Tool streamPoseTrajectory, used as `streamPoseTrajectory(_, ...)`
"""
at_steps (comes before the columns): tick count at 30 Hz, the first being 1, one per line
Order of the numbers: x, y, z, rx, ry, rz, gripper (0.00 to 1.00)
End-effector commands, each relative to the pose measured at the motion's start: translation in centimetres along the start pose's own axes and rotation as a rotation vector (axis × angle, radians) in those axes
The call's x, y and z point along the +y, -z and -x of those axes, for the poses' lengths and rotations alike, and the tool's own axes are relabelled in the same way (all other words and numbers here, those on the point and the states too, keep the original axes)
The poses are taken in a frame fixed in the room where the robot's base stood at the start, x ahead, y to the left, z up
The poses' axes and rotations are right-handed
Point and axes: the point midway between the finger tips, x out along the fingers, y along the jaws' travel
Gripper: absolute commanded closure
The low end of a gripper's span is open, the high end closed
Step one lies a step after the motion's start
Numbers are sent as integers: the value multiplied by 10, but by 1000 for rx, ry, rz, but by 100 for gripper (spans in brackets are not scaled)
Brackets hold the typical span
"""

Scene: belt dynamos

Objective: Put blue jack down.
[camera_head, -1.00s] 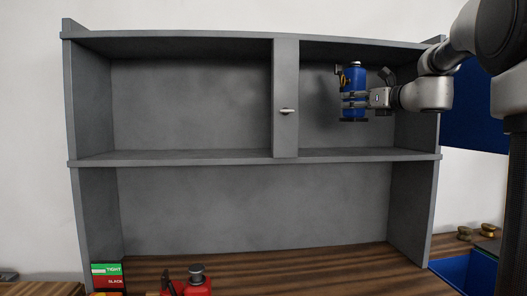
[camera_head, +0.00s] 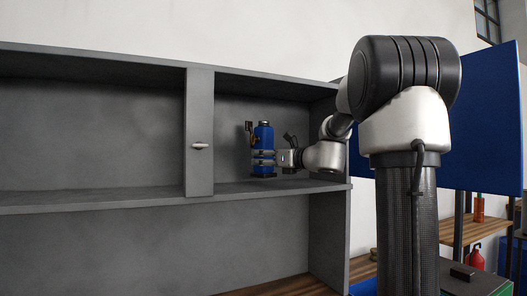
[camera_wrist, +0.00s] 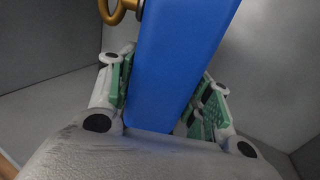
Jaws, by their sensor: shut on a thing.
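The blue jack (camera_head: 263,136) is upright in the upper right compartment of the grey shelf unit (camera_head: 198,120). Its dark base is close above the shelf board (camera_head: 235,189); I cannot tell whether it touches. My gripper (camera_head: 264,157) comes in from the right and is shut around the jack's body. In the wrist view the jack's blue body (camera_wrist: 180,60) stands between the green-padded fingers (camera_wrist: 165,100), with a brass ring (camera_wrist: 118,10) at its upper left. The jack's base is hidden there.
A grey divider with a small handle (camera_head: 200,146) stands left of the jack. The upper left compartment (camera_head: 90,130) is empty. A blue panel (camera_head: 485,125) is at the right, with a wooden shelf (camera_head: 465,232) and a red item (camera_head: 476,260) beyond.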

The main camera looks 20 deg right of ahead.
Motion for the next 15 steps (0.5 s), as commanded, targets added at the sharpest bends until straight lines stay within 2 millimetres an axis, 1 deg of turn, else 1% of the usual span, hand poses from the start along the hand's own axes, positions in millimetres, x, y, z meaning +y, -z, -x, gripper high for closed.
streamPoseTrajectory(3, 0, 15, 0, -1, 0, -2, 100)
streamPoseTrajectory(6, 0, 23, 0, -2, 0, 0, 100)
streamPoseTrajectory(15, 0, 25, 0, -3, 0, 1, 100)
